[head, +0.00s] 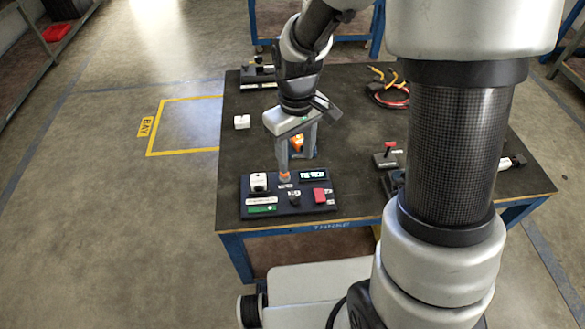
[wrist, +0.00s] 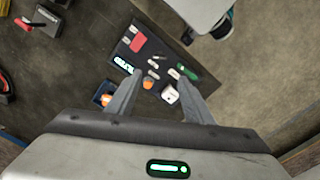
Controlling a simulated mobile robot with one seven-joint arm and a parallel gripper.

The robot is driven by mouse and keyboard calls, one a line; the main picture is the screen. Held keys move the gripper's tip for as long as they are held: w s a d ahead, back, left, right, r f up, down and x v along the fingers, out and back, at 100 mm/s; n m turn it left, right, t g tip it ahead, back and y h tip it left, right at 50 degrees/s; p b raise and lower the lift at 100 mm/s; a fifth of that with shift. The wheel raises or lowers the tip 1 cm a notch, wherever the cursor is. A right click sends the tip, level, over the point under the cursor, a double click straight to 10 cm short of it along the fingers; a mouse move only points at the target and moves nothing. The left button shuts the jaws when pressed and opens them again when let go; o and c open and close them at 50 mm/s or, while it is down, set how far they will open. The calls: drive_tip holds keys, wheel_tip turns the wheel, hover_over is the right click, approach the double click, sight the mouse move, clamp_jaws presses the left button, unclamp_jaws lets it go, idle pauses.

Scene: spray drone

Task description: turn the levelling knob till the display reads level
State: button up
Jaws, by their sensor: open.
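A dark control panel (head: 243,207) lies at the table's near edge and is upper middle in the wrist view (wrist: 158,58). Its small display (head: 313,175) is lit with pale text that I cannot read surely; it also shows in the wrist view (wrist: 123,65). An orange knob (head: 284,178) sits at the panel's far side, partly hidden by a finger; in the wrist view the orange knob (wrist: 148,84) shows between the fingers. My gripper (head: 290,165) points down above it, open, with fingers spread in the wrist view (wrist: 159,74). I cannot tell whether they touch it.
The panel also carries a white block (head: 259,182), a black knob (head: 294,198) and a red switch (head: 319,195). An orange-and-blue object (wrist: 104,99) stands close behind the panel. Red and yellow cables (head: 390,90) lie farther back.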

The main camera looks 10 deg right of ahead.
sight(296, 196)
wheel_tip(296, 196, down, 16)
drive_tip(key=b, duration=0.4)
drive_tip(key=shift+f, duration=0.15)
drive_tip(key=c, duration=1)
drive_tip(key=shift+c, duration=0.2)
drive_tip(key=shift+m, duration=0.4)
drive_tip(key=shift+m+p, duration=0.35)
drive_tip(key=shift+m, duration=2.45)
